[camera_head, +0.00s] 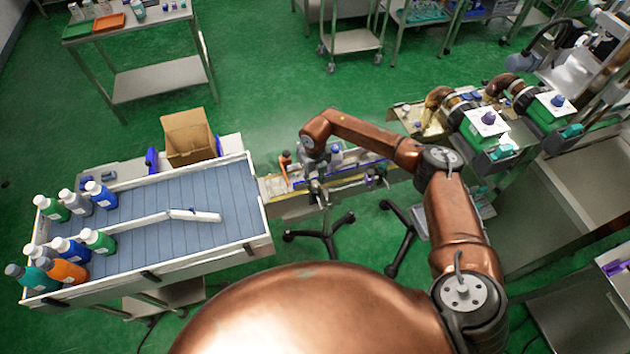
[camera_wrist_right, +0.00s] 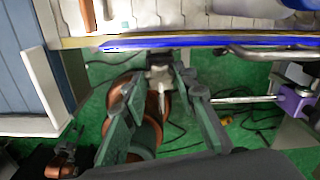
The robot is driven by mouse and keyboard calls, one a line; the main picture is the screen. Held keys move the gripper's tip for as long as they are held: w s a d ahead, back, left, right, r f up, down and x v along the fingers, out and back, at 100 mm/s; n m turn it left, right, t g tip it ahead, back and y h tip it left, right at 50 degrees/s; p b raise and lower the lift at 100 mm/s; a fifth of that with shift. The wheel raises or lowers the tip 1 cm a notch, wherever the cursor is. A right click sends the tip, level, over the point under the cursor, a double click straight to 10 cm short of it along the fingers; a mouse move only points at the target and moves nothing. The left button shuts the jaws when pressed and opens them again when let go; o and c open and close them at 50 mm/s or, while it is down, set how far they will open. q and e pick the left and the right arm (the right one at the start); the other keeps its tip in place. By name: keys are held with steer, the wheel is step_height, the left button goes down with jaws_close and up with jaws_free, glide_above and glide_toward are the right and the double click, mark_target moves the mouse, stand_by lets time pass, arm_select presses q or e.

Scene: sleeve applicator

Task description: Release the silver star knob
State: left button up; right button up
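In the right wrist view, a small silver knob (camera_wrist_right: 160,76) sits below the blue-edged rail, between the two fingertips of my right gripper (camera_wrist_right: 159,84). The fingers stand apart, one on each side of the knob, with narrow gaps seeming to show beside it. Whether either finger touches it is hard to tell. In the head view my right gripper (camera_head: 317,188) is at the near side of the conveyor, and the knob is too small to make out there. My left gripper is not in view.
The narrow conveyor (camera_head: 345,179) has a blue-edged rail. To its left, a wide ribbed table (camera_head: 190,240) holds several bottles, with a cardboard box (camera_head: 190,137) behind. A purple clamp (camera_wrist_right: 293,101) on a metal rod is right of the gripper. Labelling machines (camera_head: 490,130) stand to the right.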

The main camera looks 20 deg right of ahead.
steer(key=c, duration=0.6)
